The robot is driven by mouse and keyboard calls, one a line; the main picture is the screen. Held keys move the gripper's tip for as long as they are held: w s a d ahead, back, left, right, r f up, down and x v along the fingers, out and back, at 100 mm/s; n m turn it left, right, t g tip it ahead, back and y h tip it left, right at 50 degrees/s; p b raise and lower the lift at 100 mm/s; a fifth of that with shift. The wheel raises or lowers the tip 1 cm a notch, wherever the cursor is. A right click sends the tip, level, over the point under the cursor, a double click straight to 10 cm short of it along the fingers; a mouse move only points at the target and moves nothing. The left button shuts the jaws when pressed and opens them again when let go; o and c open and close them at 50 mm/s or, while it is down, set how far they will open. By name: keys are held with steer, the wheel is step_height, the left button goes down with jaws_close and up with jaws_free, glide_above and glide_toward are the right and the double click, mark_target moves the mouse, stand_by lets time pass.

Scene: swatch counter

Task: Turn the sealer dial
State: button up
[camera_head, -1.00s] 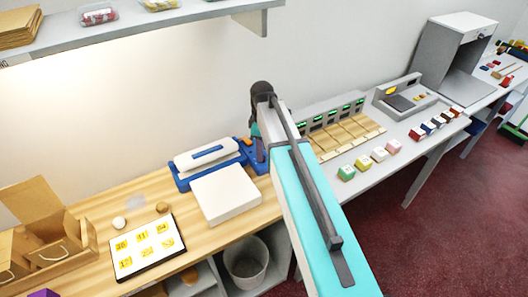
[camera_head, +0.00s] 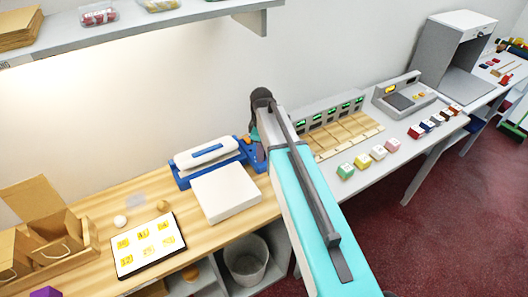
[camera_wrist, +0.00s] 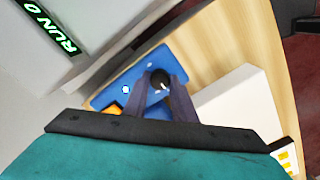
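The sealer has a blue base and a white top bar (camera_head: 205,151); it stands on the wooden counter in the head view. In the wrist view its blue end plate (camera_wrist: 112,92) carries a round black dial (camera_wrist: 159,79) with a small pale mark. My gripper (camera_wrist: 160,84) is at the dial, with one dark finger on each side of it. The fingers are apart with the dial between their tips; whether they press on it cannot be told. In the head view my gripper is mostly hidden behind my arm at the sealer's right end.
A white block (camera_head: 224,191) stands right in front of the sealer. A number board (camera_head: 150,246) and wooden box (camera_head: 60,265) lie left. To the right are a row of green displays (camera_head: 331,112) and several coloured cubes (camera_head: 362,161). A shelf (camera_head: 190,18) hangs above.

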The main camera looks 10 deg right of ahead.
steer(key=shift+w+d, duration=0.1)
steer(key=shift+d, duration=0.1)
steer(key=shift+m, duration=0.3)
steer(key=shift+a+m+b, duration=0.1)
steer(key=shift+m+b, duration=0.35)
steer(key=shift+m, duration=0.45)
steer(key=m+b, duration=0.1)
steer(key=m, duration=0.3)
steer(key=shift+r, duration=0.1)
steer(key=m+b, duration=0.1)
steer(key=m, duration=0.6)
steer(key=shift+w+b, duration=0.1)
steer(key=shift+b, duration=0.2)
steer(key=m, duration=0.7)
steer(key=shift+a+b, duration=0.15)
steer(key=shift+b, duration=0.25)
steer(key=m, duration=0.6)
steer(key=shift+r, duration=0.1)
steer(key=shift+m, duration=0.3)
